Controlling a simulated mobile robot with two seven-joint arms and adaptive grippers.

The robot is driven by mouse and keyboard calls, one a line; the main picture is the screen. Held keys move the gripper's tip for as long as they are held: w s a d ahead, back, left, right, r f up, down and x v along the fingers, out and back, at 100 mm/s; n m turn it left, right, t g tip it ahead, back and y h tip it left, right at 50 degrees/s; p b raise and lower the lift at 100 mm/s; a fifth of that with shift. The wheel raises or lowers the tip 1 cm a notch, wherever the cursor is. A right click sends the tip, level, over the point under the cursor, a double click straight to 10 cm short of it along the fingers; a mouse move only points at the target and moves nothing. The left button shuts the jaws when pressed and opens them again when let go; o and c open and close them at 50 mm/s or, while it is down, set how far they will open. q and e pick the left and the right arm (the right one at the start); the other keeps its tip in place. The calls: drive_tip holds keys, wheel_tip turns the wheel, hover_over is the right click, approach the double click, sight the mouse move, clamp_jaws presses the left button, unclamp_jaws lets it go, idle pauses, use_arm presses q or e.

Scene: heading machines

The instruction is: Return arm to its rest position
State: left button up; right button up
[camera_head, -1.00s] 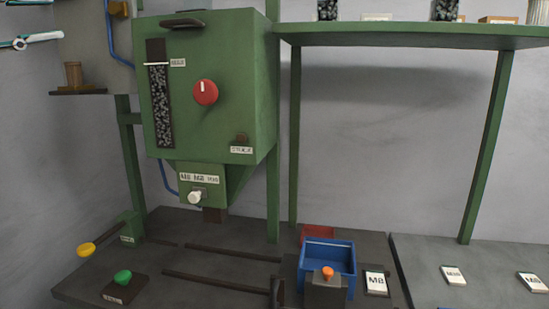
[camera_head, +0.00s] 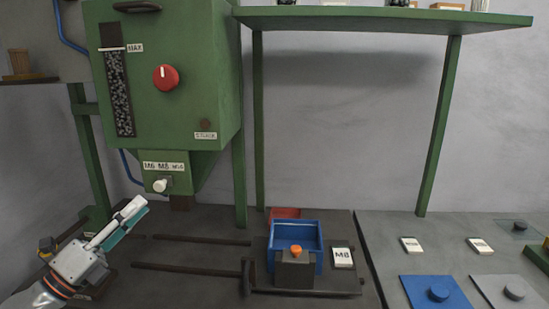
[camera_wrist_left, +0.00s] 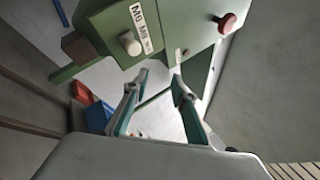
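My left gripper (camera_head: 133,208) is at the lower left of the head view, over the left part of the dark bench top. In the left wrist view my left gripper (camera_wrist_left: 160,85) shows two fingers set apart with nothing between them. The green machine (camera_head: 205,70) stands behind it, with a red knob (camera_head: 166,77) and a white knob (camera_head: 160,185) on its front. The white knob also shows in the left wrist view (camera_wrist_left: 130,43), beyond the fingers and apart from them. My right gripper is in neither view.
A blue bin (camera_head: 296,238) with an orange-topped block in front of it and a red bin (camera_head: 284,213) behind it stands right of two dark rails (camera_head: 195,268). A label card (camera_head: 343,257) reads M8. A green shelf (camera_head: 380,18) spans the back. Blue and grey plates lie at right.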

use_arm(q)
drive_tip(key=s+d+f+n+g+y, duration=0.1)
drive_tip(key=s+f+n+y, duration=0.15)
drive_tip(key=f+n, duration=0.55)
drive_tip(key=s+d+f+n+y, duration=0.1)
drive_tip(key=s+f+n+y, duration=0.2)
drive_tip(key=f, duration=0.8)
drive_tip(key=s+d+f+n+g+y, duration=0.1)
drive_tip(key=s+f+n+y, duration=0.15)
drive_tip(key=f+n, duration=0.6)
drive_tip(key=s+d+f+n+g, duration=0.3)
drive_tip(key=s+f+n, duration=0.1)
drive_tip(key=s+f, duration=0.4)
drive_tip(key=s+d+f+n+g+y, duration=0.1)
drive_tip(key=s+d+f+n+g, duration=0.2)
drive_tip(key=s+f, duration=0.4)
wheel_tip(320, 180, down, 5)
drive_tip(key=shift+s+d+n+y, duration=0.35)
drive_tip(key=shift+d+n, duration=0.1)
drive_tip(key=shift+d, duration=0.3)
